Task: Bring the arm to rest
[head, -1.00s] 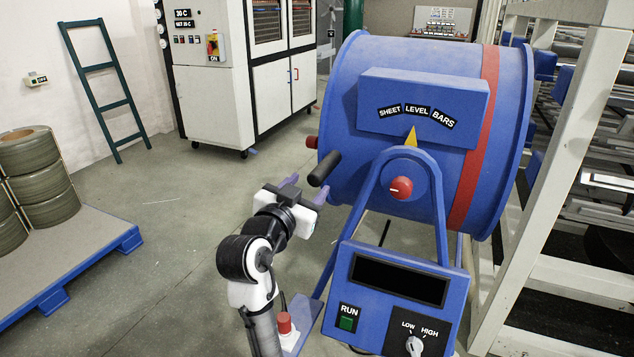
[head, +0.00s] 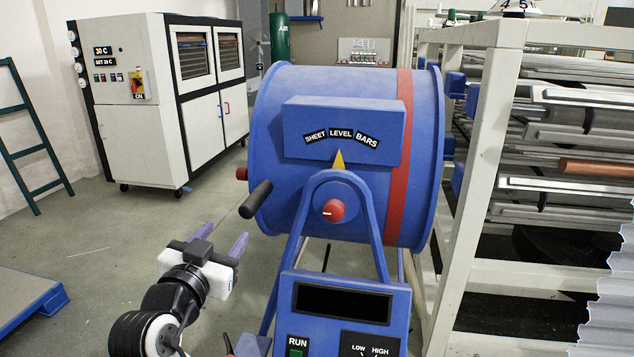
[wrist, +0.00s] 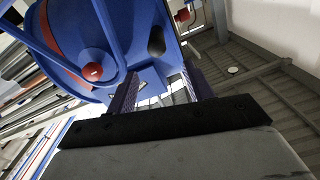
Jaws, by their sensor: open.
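My gripper (head: 220,239) is at the lower left of the head view, its two purple fingers apart with nothing between them. It stands in front of and left of the blue drum (head: 335,95), apart from it. The black handle (head: 256,199) of the drum is just beyond and above the fingers. In the wrist view my gripper (wrist: 160,88) points toward the drum's side, and the drum (wrist: 140,45) shows at the upper left with its red knob (wrist: 92,71). The yellow pointer (head: 338,160) is under the word LEVEL.
A blue control panel (head: 345,325) with a dark display and a green RUN button (head: 296,352) is right of my arm. A white rack (head: 470,150) with metal sheets stands at the right. A white cabinet (head: 150,140) and a green ladder (head: 25,150) are at the back left.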

